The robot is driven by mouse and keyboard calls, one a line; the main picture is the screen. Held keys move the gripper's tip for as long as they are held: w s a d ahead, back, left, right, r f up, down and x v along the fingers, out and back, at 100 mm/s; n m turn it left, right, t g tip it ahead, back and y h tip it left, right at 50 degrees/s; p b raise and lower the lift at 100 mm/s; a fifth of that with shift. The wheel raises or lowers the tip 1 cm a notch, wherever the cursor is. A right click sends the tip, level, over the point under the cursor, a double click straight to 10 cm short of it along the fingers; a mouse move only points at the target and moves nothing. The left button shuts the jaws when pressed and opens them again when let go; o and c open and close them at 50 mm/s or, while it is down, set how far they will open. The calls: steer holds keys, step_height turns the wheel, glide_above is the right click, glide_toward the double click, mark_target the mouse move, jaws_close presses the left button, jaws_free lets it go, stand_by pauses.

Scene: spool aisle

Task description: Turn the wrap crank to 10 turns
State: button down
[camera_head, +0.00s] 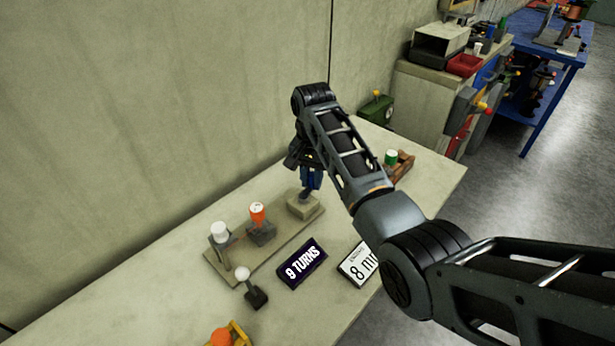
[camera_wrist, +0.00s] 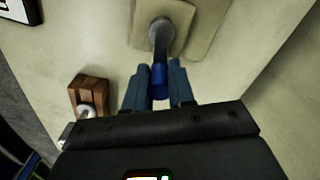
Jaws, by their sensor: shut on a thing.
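The wrap crank shows in the wrist view as a grey arm (camera_wrist: 161,40) with a blue grip (camera_wrist: 159,82). It rises from a pale block (camera_head: 304,206) at the right end of a long base plate (camera_head: 262,257). My gripper (camera_head: 311,180) points down over this block. In the wrist view my blue fingers (camera_wrist: 158,90) are closed on either side of the blue grip. The dark sign (camera_head: 302,263) in front reads "9 TURNS". In the head view my fingers hide most of the crank.
On the plate stand a white-topped post (camera_head: 220,233) and an orange-topped piece (camera_head: 257,215). A white-knobbed lever (camera_head: 244,275) and a white sign (camera_head: 357,266) starting with "8" are in front. A wooden holder (camera_head: 403,164) with a green-topped item sits right. The wall (camera_head: 150,110) stands close behind.

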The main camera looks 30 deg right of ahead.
steer(key=shift+s+d+m, duration=0.2)
steer(key=shift+s+m, duration=0.15)
steer(key=shift+m, duration=0.55)
steer(key=shift+s+d+m, duration=0.15)
steer(key=shift+s+m, duration=0.15)
steer(key=shift+m, duration=0.6)
steer(key=c, duration=1)
jaws_free()
steer(key=shift+a, duration=0.1)
steer(key=shift+r, duration=0.15)
step_height(320, 180, up, 8)
steer(key=shift+f, duration=0.2)
steer(key=shift+s, duration=0.15)
